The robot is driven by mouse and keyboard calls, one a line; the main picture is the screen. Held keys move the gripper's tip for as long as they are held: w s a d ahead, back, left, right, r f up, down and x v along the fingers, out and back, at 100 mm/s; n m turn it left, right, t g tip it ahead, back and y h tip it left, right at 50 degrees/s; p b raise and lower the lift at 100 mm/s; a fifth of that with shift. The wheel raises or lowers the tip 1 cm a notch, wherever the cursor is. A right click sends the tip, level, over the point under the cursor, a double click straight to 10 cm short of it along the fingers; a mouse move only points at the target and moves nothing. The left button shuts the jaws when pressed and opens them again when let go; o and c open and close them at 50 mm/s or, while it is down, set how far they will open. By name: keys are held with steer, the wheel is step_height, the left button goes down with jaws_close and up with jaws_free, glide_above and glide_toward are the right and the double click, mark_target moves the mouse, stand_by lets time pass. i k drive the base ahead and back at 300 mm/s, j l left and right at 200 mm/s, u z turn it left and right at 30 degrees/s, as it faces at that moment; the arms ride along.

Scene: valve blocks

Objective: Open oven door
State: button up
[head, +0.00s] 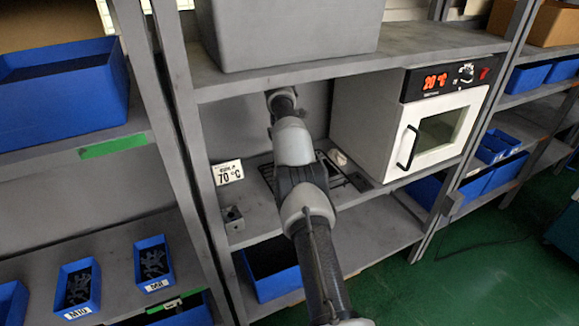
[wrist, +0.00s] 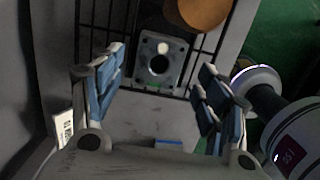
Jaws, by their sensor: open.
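The white oven (head: 372,118) stands on the middle shelf at the right in the head view. Its door (head: 440,135), with a dark window and a black handle (head: 406,147) at its left side, is closed. The display (head: 435,82) reads 20 °C. My gripper (wrist: 160,85) is open in the wrist view, its two blue-padded fingers apart. A grey metal block (wrist: 147,75) with a round hole lies beyond the fingertips on a black wire rack (wrist: 120,15). Nothing is held between the fingers. In the head view my arm hides the gripper; the oven handle is to its right.
A 70 °C sign (head: 228,173) and a small metal block (head: 233,219) are on the shelf left of my arm. A grey bin (head: 290,35) stands on the shelf above. Blue bins (head: 65,80) fill the neighbouring racks.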

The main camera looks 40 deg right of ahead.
mark_target(397, 164)
steer(key=k, duration=1)
